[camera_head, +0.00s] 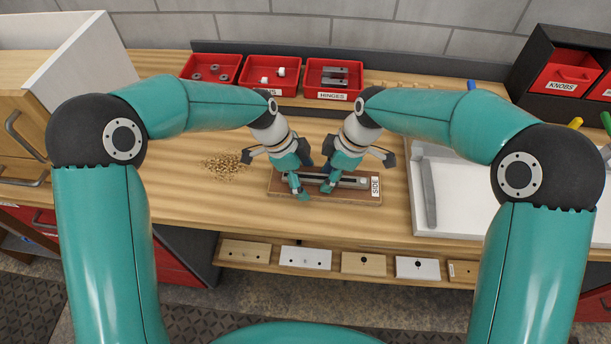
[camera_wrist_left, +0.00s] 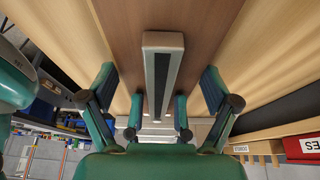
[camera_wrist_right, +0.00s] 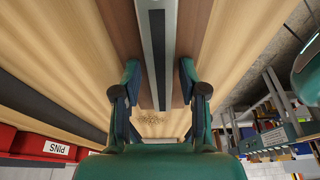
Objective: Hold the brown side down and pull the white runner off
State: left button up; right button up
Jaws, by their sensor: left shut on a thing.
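The brown side (camera_head: 287,196), with a SIDE label, lies flat on the bench, and the pale grey-white runner (camera_head: 349,182) with a dark channel lies along its top. My left gripper (camera_head: 297,190) is shut on the brown side, its fingers at the two long edges; the left wrist view shows the side (camera_wrist_left: 122,30) between them and the runner (camera_wrist_left: 163,39) down the middle. My right gripper (camera_head: 328,186) is low over the board. In the right wrist view its fingers (camera_wrist_right: 158,75) stand open on both sides of the runner (camera_wrist_right: 170,25), with gaps showing. Finger contact is partly hidden in the head view.
Wood shavings (camera_head: 225,165) lie left of the board. Red bins (camera_head: 270,90) stand behind it, and a white tray (camera_head: 470,225) with a grey bar is at the right. Several small drilled plates (camera_head: 306,258) lie on a lower front shelf. A cabinet (camera_head: 60,75) stands left.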

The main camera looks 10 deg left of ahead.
jog(key=shift+f, duration=0.1)
grip_shut()
jog(key=shift+r, duration=0.95)
jog(key=shift+r, duration=0.25)
jog(key=shift+r, duration=2.6)
jog(key=shift+w, duration=0.1)
